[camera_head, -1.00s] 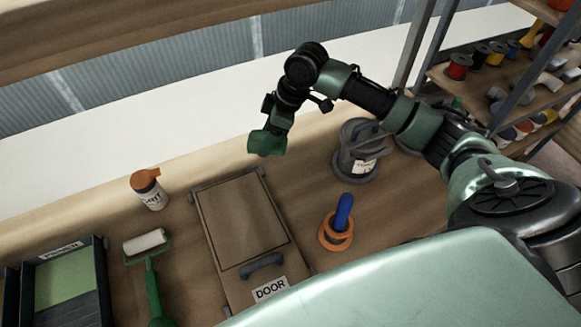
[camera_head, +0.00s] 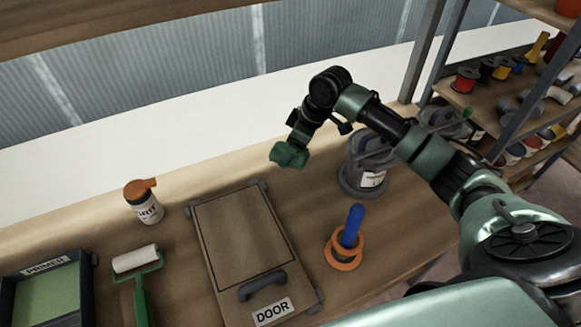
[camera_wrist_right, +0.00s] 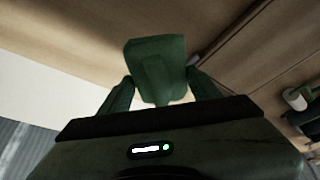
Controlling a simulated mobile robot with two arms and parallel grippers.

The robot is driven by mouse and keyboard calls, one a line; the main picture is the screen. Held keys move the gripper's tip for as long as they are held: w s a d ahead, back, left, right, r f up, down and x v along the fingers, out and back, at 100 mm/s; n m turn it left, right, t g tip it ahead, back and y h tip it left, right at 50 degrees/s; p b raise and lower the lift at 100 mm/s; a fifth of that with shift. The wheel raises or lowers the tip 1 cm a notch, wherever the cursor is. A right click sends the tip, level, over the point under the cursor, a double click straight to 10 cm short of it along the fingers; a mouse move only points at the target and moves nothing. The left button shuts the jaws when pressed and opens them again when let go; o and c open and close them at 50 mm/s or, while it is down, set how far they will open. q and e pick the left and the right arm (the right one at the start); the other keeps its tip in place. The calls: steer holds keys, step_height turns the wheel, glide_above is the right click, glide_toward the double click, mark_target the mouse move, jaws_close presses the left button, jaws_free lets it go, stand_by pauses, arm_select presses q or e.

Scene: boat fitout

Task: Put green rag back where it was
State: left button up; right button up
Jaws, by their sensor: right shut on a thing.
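In the head view the rag is in the air, apart from the bench top. My left gripper does not show in either view.
A panel labelled DOOR (camera_head: 240,228) lies on the bench (camera_head: 180,250). An orange-capped bottle (camera_head: 146,207), a white roller (camera_head: 135,258) and a PRIMER tray (camera_head: 82,285) are left. Shelves (camera_head: 490,100) stand at far right.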

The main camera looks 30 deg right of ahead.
mark_target(307, 153)
steer(key=shift+f, duration=3.95)
steer(key=o, duration=1.2)
steer(key=shift+f, duration=0.15)
steer(key=v, duration=1.2)
